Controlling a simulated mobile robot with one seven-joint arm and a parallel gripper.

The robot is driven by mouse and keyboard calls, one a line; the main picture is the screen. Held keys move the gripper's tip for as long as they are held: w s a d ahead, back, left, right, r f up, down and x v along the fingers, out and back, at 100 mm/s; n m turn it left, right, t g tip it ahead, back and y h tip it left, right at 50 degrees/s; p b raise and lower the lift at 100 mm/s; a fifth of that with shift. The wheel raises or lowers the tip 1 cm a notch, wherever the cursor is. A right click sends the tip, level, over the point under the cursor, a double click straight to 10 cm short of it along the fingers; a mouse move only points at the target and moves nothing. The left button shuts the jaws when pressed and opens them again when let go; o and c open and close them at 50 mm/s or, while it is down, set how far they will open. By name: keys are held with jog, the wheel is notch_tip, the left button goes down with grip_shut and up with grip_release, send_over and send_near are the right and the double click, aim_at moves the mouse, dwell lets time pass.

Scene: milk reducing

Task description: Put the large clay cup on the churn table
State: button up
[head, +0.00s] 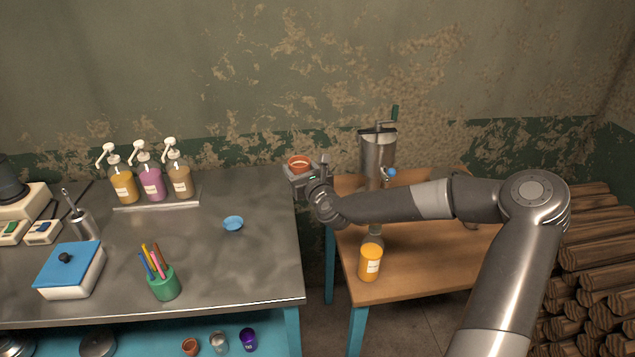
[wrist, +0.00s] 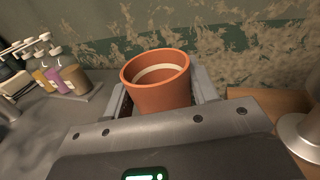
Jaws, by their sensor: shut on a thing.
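My gripper (head: 299,173) is shut on the large clay cup (head: 299,163), an orange-brown cup with a pale band inside. In the wrist view the clay cup (wrist: 158,88) stands nearly upright between the fingers, with its open top showing. The gripper holds it in the air near the right end of the metal counter, by the gap to the wooden churn table (head: 430,270). The metal churn (head: 378,155) stands at the back of that table, to the right of my gripper. Its base also shows in the wrist view (wrist: 302,135).
An orange bottle (head: 370,260) stands on the churn table's front left. The metal counter (head: 240,270) holds a blue dish (head: 233,223), pump bottles (head: 150,180), a green pen cup (head: 163,284) and a blue-lidded box (head: 70,268). Small cups sit on the shelf below. Stacked logs (head: 595,270) lie at right.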

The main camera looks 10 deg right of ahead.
notch_tip(320, 180, up, 5)
jog(key=d, duration=0.1)
jog(key=s+d+f, duration=0.1)
jog(key=s+d, duration=0.4)
jog(key=d, duration=0.4)
jog(key=s+d, duration=0.5)
jog(key=d, duration=0.5)
jog(key=s+d+r+m+h, duration=0.1)
jog(key=s+d, duration=0.6)
jog(key=s, duration=0.3)
jog(key=s+d+h, duration=0.1)
jog(key=s+d, duration=0.6)
jog(key=s, duration=0.4)
send_over(402, 269)
notch_tip(402, 269, down, 16)
jog(key=f, duration=0.1)
jog(key=shift+f, duration=1.75)
jog(key=shift+f, duration=0.15)
